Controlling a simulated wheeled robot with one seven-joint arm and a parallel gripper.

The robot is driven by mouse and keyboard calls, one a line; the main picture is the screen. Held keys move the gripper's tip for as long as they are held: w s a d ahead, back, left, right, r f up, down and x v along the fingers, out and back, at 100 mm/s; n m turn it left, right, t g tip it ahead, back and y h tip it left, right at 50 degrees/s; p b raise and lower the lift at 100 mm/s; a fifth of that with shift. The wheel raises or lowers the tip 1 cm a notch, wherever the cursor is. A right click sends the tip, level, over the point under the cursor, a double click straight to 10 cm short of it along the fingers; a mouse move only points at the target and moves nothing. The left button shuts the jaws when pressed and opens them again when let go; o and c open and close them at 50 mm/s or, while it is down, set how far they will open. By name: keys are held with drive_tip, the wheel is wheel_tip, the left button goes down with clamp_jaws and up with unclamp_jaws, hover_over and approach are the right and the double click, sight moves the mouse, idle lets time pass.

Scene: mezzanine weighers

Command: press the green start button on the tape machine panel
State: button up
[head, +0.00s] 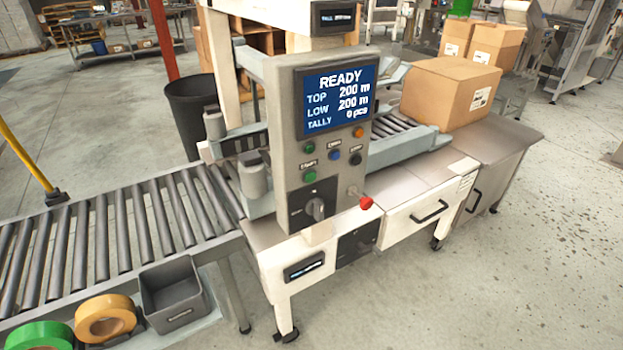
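The tape machine panel (286,130) is an upright grey box facing me near the middle of the head view. Its blue screen (338,98) reads READY, TOP 200 m, LOW 200 m, TALLY 0 pcs. A brighter green button (309,176) sits low on the panel's left side, under a small label that seems to read START. A darker green button (309,147) is above it. A blue button (334,155), an orange button (358,132) and a black button (355,158) are to their right. My gripper is not in view.
A rotary switch (316,209) is below the buttons, and a red knob (365,203) sticks out at lower right. A roller conveyor (115,235) with tape rolls (105,318) and a grey bin (175,293) is at left. Floor (470,275) is clear at right.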

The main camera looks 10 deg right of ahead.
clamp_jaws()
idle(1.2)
